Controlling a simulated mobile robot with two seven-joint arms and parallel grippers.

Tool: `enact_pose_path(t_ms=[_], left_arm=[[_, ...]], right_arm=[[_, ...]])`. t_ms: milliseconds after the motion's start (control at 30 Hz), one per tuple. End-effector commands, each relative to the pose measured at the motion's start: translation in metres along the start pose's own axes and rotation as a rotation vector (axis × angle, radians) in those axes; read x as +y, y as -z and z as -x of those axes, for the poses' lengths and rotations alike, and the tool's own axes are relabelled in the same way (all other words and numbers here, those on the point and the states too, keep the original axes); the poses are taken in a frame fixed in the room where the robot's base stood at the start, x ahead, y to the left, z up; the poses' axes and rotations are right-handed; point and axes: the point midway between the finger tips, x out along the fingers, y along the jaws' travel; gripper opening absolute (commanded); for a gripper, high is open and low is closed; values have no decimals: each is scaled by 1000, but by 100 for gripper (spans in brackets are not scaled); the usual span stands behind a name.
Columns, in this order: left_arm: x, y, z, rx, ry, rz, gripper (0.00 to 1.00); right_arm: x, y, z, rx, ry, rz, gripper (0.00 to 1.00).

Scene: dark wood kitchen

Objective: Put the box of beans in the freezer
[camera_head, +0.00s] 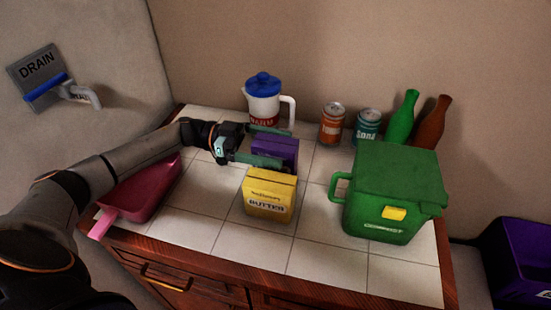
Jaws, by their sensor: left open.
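A purple box (276,147) stands on the white tiled counter top, behind a yellow butter box (268,198). No label can be read on the purple box, so I cannot tell for sure that it is the box of beans. My left gripper (285,150) reaches in from the left and is open, with one finger on the far side of the purple box and one on the near side. I cannot tell if the fingers touch it. My right gripper and the freezer are not in view.
A white jug (264,104) with blue lid, an orange can (332,123), a teal can (367,125), a green bottle (402,120) and a brown bottle (433,121) stand behind. A green compost bin (397,185) is right, a red dustpan (148,195) left under my arm.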

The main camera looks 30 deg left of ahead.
Motion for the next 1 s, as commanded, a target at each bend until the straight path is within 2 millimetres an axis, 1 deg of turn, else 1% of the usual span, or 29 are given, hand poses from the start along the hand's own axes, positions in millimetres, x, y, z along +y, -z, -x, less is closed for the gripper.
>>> enact_pose_path(t_ms=[100, 267, 367, 1000], left_arm=[[0, 0, -4, -1, 1, 0, 98], [0, 0, -4, -1, 1, 0, 98], [0, 0, -4, 0, 1, 0, 87], [0, 0, -4, 0, 1, 0, 15]], right_arm=[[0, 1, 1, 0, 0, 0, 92], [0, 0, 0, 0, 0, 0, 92], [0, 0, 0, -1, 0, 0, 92], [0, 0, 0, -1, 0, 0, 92]])
